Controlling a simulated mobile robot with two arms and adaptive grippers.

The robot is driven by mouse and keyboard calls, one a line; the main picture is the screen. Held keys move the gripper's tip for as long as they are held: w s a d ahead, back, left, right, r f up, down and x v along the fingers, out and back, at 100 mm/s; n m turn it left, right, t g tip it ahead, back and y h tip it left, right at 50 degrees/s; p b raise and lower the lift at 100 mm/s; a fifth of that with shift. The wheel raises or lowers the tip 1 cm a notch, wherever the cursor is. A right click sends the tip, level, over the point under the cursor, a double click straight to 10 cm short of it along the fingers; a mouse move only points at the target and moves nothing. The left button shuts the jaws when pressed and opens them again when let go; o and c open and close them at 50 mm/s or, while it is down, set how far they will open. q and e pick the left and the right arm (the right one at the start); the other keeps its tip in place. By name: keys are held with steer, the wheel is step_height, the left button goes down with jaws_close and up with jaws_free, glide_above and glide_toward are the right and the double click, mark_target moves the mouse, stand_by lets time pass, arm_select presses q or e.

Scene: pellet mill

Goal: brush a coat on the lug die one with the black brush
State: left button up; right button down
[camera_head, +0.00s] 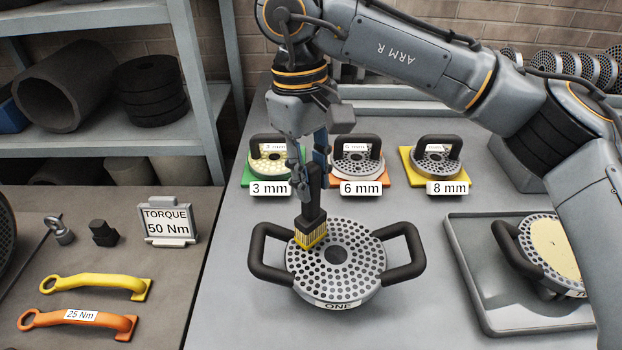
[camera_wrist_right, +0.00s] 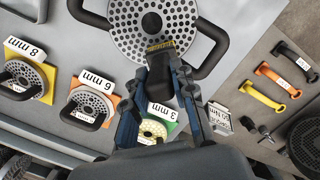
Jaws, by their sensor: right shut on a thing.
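The lug die one (camera_head: 352,284) lies flat on the grey table, a round plate full of holes with a black handle on each side and an "ONE" label at its front. My right gripper (camera_head: 312,172) is shut on the black brush (camera_head: 312,211), held upright with its yellow bristles down at the die's upper left face. The bristles seem to touch the die, but exact contact is hard to tell. In the right wrist view the brush (camera_wrist_right: 168,55) sits between the fingers, over the edge of the die (camera_wrist_right: 130,18). My left gripper is not in view.
Dies marked 3 mm (camera_head: 268,163), 6 mm (camera_head: 357,166) and 8 mm (camera_head: 436,163) stand behind on coloured plates. A tray (camera_head: 470,290) at right holds another handled die (camera_head: 545,250).

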steer(key=shift+w+r+p, duration=0.15)
steer(key=shift+w+p, duration=0.25)
steer(key=shift+w, duration=1.05)
steer(key=shift+d+b, duration=0.4)
steer(key=shift+d, duration=1.7)
steer(key=shift+s, duration=0.1)
steer(key=s+b, duration=0.3)
steer(key=s, duration=0.9)
steer(key=shift+s, duration=0.35)
